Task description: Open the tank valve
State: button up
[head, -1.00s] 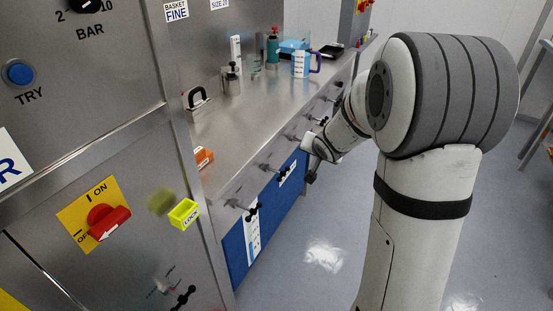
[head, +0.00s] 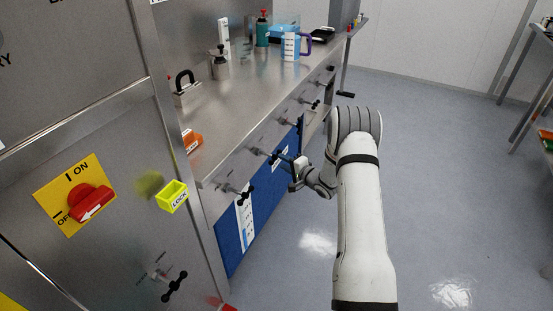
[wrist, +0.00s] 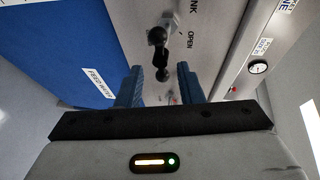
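In the wrist view a black valve handle with knobbed ends (wrist: 160,52) stands on the steel panel, beside lettering that ends in "NK" and the word "OPEN". My gripper (wrist: 158,85) has its two blue fingers spread, with the handle's lower knob showing in the gap between them. I cannot tell how deep the handle is between the fingers; no contact shows. In the head view my gripper (head: 291,163) is at the bench front, just right of a black valve handle (head: 275,155), its fingers too small to make out.
Other black handles line the bench front, one nearer me (head: 246,192) and one low left (head: 175,285). A blue panel (head: 232,238) hangs below. A red switch (head: 90,203) and yellow lock box (head: 172,196) are left.

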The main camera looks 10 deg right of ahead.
aim_at(276, 158)
jog(key=x, duration=0.5)
jog(key=shift+w+a+f, duration=0.1)
jog(key=shift+w+a, duration=0.1)
jog(key=shift+w, duration=0.15)
jog(key=shift+c, duration=0.4)
